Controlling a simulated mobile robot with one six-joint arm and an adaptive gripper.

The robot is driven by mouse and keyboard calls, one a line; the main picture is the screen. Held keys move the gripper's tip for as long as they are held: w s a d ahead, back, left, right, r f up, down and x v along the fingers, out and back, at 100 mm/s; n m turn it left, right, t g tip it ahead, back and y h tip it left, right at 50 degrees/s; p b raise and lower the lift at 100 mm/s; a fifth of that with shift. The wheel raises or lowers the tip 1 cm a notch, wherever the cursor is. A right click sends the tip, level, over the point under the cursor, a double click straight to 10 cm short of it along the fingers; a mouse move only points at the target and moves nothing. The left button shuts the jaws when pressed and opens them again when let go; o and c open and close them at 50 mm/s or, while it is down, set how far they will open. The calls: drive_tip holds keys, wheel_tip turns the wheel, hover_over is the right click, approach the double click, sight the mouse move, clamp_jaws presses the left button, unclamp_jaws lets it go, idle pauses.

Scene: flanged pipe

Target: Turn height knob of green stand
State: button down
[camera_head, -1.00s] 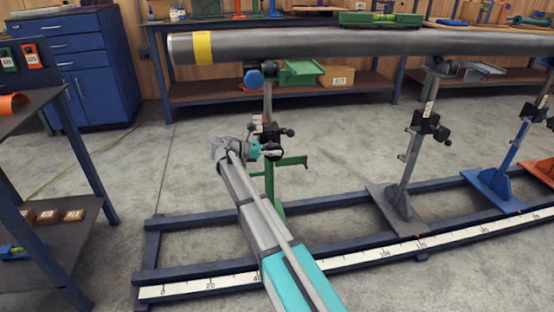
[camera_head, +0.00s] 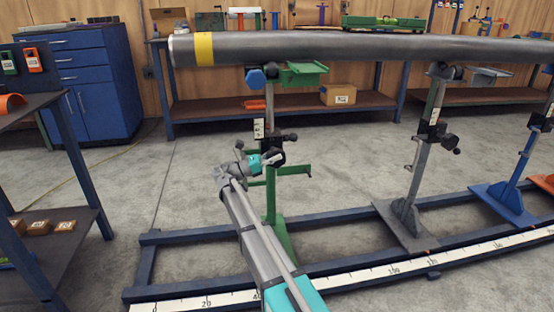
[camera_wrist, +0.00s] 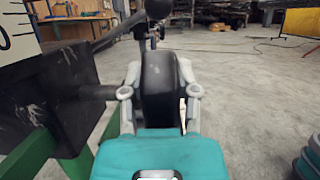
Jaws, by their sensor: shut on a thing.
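The green stand (camera_head: 269,205) stands on the blue floor rail, left of the other stands, with its upper end beneath the grey pipe (camera_head: 330,45). A black clamp block with a scale strip sits partway up its post. My gripper (camera_head: 273,159) is at this block, coming from the front left. In the wrist view, the black height knob (camera_wrist: 159,85) is between the two grey fingers of my gripper (camera_wrist: 160,76), which are shut on it. The knob's shaft runs left into the dark block (camera_wrist: 60,95). The knob's angle is hard to tell.
Grey stand (camera_head: 408,200) and blue stand (camera_head: 510,190) are to the right. The blue floor rail (camera_head: 330,270) with a scale runs below. A shelf table (camera_head: 70,225) is at the left, a blue cabinet (camera_head: 80,85) behind. Open floor lies between.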

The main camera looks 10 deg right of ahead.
drive_tip(key=shift+a, duration=0.1)
drive_tip(key=shift+c, duration=1.8)
unclamp_jaws()
drive_tip(key=shift+r, duration=0.15)
